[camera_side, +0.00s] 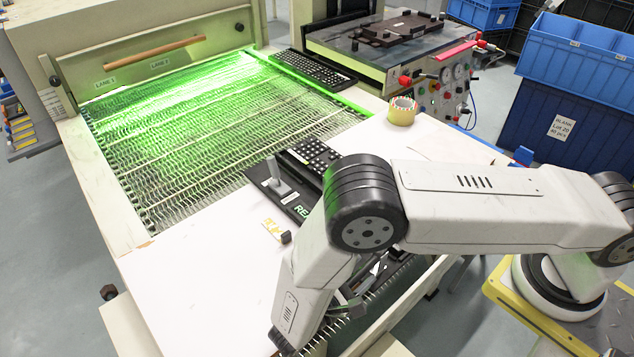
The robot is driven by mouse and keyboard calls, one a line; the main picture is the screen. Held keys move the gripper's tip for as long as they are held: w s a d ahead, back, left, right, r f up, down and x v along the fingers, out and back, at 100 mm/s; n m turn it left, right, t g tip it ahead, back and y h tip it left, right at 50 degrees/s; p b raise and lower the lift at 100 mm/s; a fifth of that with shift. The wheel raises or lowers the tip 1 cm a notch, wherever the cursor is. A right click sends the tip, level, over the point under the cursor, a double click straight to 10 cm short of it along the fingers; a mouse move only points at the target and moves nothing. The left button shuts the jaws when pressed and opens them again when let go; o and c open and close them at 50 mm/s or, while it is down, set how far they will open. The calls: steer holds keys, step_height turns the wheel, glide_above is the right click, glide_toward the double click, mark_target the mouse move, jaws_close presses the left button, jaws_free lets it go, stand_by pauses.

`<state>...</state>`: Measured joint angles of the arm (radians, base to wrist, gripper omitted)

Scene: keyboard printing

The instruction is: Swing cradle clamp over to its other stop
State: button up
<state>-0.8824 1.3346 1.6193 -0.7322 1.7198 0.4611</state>
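A black cradle (291,199) lies on the white worktop, partly hidden behind my arm. A grey upright lever (276,178) stands on its left part and looks like the clamp; I cannot tell for sure. The lever leans slightly and nothing touches it. A block of dark keys (312,158) sits at the cradle's far side. Green lettering shows on the near part, cut off by my arm. My forearm reaches down to the bottom edge, in front of the cradle.
A green-lit mesh conveyor (215,140) runs behind the worktop (200,285). A keyboard (315,70) lies near its far right. A printing machine (385,45) and blue bins (575,55) stand behind. The worktop's left front is mostly clear.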

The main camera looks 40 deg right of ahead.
steer(key=shift+a, duration=0.15)
steer(key=shift+s+a, duration=0.15)
steer(key=shift+a, duration=3.65)
steer(key=w+d+r+m+t+y, duration=0.1)
steer(key=d+r+m+y, duration=0.4)
steer(key=d+r+y, duration=0.3)
steer(key=w+d+r+m+t+y, duration=0.1)
steer(key=d+r+m+y, duration=0.5)
steer(key=d+y, duration=0.4)
steer(key=shift+d+r+m, duration=0.3)
steer(key=shift+d+r, duration=0.6)
steer(key=shift+d, duration=0.9)
